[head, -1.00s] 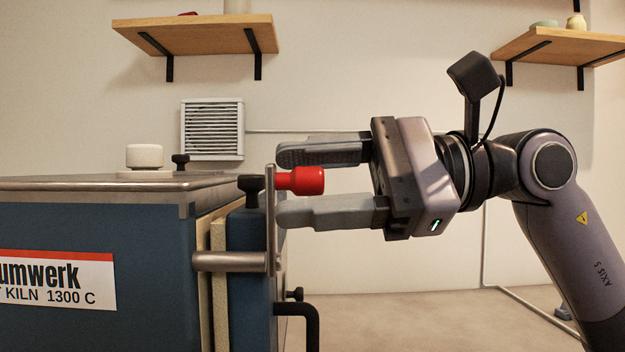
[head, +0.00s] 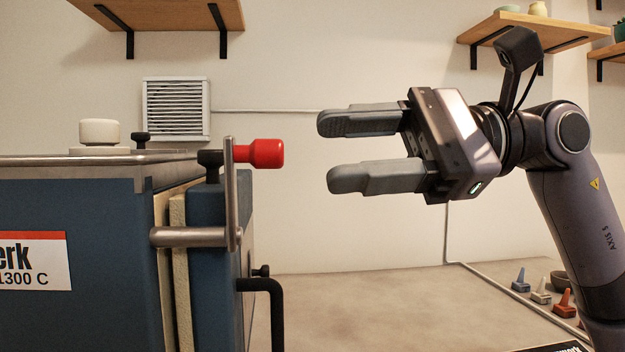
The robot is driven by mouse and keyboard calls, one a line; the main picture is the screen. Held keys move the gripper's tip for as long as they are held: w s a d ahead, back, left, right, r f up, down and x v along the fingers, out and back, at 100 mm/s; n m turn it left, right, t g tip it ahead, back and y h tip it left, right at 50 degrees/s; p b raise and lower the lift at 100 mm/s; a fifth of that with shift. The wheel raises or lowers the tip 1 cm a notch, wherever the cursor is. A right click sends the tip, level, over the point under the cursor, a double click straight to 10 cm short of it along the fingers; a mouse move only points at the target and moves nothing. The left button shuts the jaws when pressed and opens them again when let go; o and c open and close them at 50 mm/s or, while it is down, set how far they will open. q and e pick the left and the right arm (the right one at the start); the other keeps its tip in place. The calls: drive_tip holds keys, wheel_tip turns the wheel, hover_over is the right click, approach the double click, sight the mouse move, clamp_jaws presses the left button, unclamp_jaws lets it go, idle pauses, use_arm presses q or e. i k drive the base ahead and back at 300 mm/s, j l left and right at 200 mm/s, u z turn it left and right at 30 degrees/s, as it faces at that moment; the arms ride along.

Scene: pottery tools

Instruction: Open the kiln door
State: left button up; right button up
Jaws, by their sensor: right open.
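The blue kiln (head: 80,260) stands at the left with a metal top edge. Its door (head: 215,290) is at the kiln's right side, seen edge-on, with a pale lining next to it; a narrow gap seems to show between door and body. A metal latch bar (head: 230,195) stands upright on the door and carries a red knob (head: 264,153). A black handle (head: 268,305) sticks out lower on the door. My right gripper (head: 335,151) is open and empty, to the right of the red knob and apart from it. My left gripper is out of view.
A white knob-like piece (head: 99,135) sits on the kiln top. Wall shelves (head: 160,12) hang above, with a vent (head: 177,108) behind. Small coloured cones (head: 564,303) and a dark bowl (head: 561,281) stand at lower right. The space between gripper and knob is clear.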

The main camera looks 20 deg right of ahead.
sight(215, 292)
drive_tip(key=k, duration=1)
